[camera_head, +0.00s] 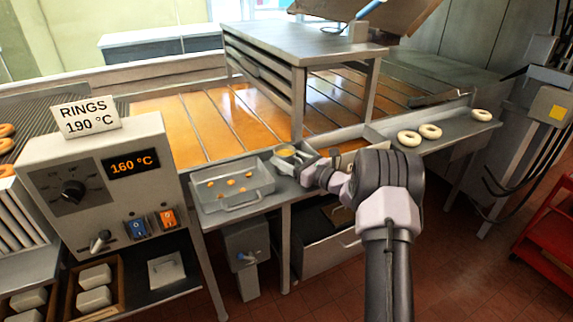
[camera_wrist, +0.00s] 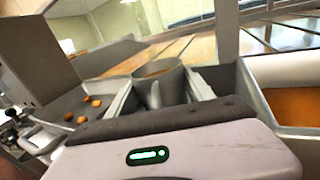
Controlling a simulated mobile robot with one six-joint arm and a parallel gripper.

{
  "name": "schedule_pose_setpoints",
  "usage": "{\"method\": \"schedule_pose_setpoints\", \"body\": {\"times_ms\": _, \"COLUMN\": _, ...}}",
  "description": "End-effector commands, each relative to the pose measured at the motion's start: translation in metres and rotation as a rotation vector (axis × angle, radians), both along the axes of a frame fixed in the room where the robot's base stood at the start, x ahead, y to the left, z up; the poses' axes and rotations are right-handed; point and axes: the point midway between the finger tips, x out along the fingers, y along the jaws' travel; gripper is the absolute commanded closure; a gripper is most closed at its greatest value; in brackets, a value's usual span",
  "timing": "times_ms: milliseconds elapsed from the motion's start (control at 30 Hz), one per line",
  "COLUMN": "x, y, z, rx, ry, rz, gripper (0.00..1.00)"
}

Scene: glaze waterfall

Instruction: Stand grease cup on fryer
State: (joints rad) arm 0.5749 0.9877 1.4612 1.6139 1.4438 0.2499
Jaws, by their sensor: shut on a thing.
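The grease cup (camera_wrist: 157,77) is a small grey metal cup with amber liquid in it. In the wrist view it sits between the fingers of my gripper (camera_wrist: 160,98), which is shut on it. In the head view the grease cup (camera_head: 285,152) shows as a small yellow-topped shape at the tip of my gripper (camera_head: 298,160), over the fryer's front ledge. I cannot tell whether its base touches the ledge. The fryer (camera_head: 180,118) is a long bath of orange oil behind the cup, with metal bars across it. My fingers hide part of the cup.
A control box (camera_head: 105,185) reading 160 °C stands further left, with a "RINGS 190 °C" sign (camera_head: 88,117) on top. A raised metal rack (camera_head: 300,45) stands over the fryer. Pale rings (camera_head: 430,131) lie on the right shelf.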

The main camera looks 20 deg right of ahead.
Motion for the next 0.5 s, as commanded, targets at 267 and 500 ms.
{"method": "schedule_pose_setpoints", "body": {"times_ms": 267, "x": -0.0002, "y": -0.0001, "z": -0.0024, "rx": -0.001, "ry": -0.003, "rz": 0.0, "gripper": 0.91}}
{"method": "schedule_pose_setpoints", "body": {"times_ms": 500, "x": -0.0003, "y": 0.0, "z": -0.0031, "rx": -0.001, "ry": -0.002, "rz": 0.001, "gripper": 0.18}}
